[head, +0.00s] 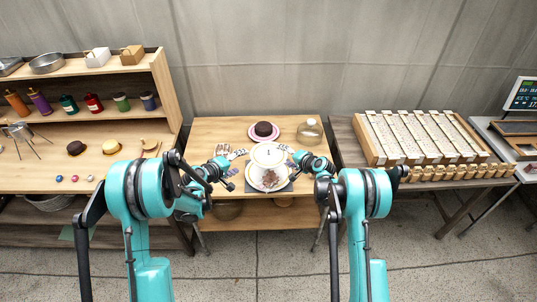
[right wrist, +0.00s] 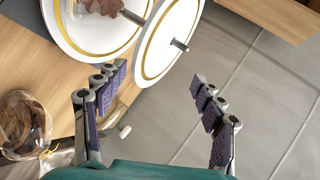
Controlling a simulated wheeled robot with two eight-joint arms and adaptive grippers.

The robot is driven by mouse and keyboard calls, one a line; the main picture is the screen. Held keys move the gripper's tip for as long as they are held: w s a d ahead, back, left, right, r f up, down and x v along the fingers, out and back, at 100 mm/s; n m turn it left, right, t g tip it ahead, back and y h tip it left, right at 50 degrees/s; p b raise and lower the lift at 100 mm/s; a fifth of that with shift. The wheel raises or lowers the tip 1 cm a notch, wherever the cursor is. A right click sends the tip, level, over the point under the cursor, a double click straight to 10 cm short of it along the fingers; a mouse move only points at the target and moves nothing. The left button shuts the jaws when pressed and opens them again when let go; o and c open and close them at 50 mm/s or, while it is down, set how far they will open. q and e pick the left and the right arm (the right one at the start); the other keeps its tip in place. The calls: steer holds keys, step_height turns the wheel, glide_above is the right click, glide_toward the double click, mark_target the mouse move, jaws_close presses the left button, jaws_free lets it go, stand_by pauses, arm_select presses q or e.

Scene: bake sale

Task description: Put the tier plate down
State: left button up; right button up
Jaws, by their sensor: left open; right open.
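The tier plate (head: 268,154) is a white round plate with a gold ring and a short metal post at its centre. It sits above a second white gold-ringed plate (head: 256,184) that carries brown pieces (head: 269,177). In the right wrist view the tier plate (right wrist: 168,42) overlaps the lower plate (right wrist: 98,36); how it is supported is hidden. My left gripper (head: 231,179) is open, left of the plates. My right gripper (head: 299,160) is open at their right; in the right wrist view its spread fingers (right wrist: 160,90) have nothing between them, and the tier plate lies just beyond.
A dark cake on a pink plate (head: 264,134) and a glass jar (head: 309,131) stand behind on the wooden table (head: 209,130). A shelf (head: 104,70) with bottles is at left. A bagged item (right wrist: 20,125) lies near my right gripper.

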steer(key=v, duration=1.2)
steer(key=shift+s, duration=0.1)
